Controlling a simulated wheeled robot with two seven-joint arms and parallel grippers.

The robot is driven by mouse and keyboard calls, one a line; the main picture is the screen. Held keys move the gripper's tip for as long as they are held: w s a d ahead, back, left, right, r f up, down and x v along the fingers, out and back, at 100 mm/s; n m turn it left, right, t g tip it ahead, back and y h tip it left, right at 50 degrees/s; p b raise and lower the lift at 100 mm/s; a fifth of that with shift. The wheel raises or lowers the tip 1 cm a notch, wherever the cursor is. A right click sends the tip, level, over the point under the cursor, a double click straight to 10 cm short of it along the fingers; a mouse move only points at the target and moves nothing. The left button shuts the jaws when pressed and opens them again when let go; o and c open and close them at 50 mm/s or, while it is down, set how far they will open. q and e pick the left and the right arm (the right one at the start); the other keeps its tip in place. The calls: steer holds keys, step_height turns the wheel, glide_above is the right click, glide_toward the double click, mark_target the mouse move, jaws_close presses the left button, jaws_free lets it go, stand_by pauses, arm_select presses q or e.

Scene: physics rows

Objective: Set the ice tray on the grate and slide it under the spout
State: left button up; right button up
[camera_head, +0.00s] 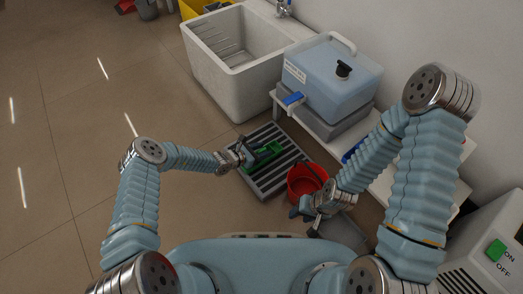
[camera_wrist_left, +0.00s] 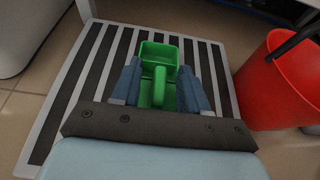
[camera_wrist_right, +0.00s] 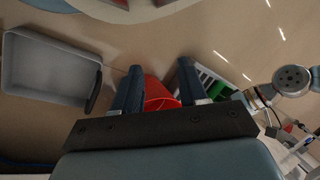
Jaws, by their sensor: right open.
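A green tray-like piece with a raised middle handle (camera_head: 268,152), the likely ice tray, is over the striped grey grate (camera_head: 272,186) on the floor and seems to rest on it. My left gripper (camera_head: 243,156) is at it. In the left wrist view the open fingers (camera_wrist_left: 160,82) stand either side of the green handle (camera_wrist_left: 159,88), with gaps showing. My right gripper (camera_head: 302,209) is open and empty near the red bucket.
A red bucket (camera_head: 303,184) stands at the grate's right side. A grey bin (camera_wrist_right: 45,72) with a black handle is near my right gripper. A white sink (camera_head: 232,58) stands behind the grate, and a low white bench (camera_head: 312,120) carries the container. The floor at left is clear.

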arm_select(q)
steer(key=shift+r, duration=0.25)
steer(key=p+v, duration=0.3)
steer(key=v, duration=0.8)
steer(key=s+r+m+g+y, duration=0.1)
steer(key=s+m+g+y, duration=0.2)
steer(key=s+m+g, duration=1.15)
steer(key=s+a+r+m+t+y, duration=0.4)
steer(key=s+r+m+t, duration=0.2)
steer(key=s+m+t, duration=0.1)
steer(key=s+m, duration=0.1)
steer(key=s, duration=0.1)
steer(key=shift+s+a+r+m, duration=0.35)
steer(key=shift+s+a+r, duration=0.05)
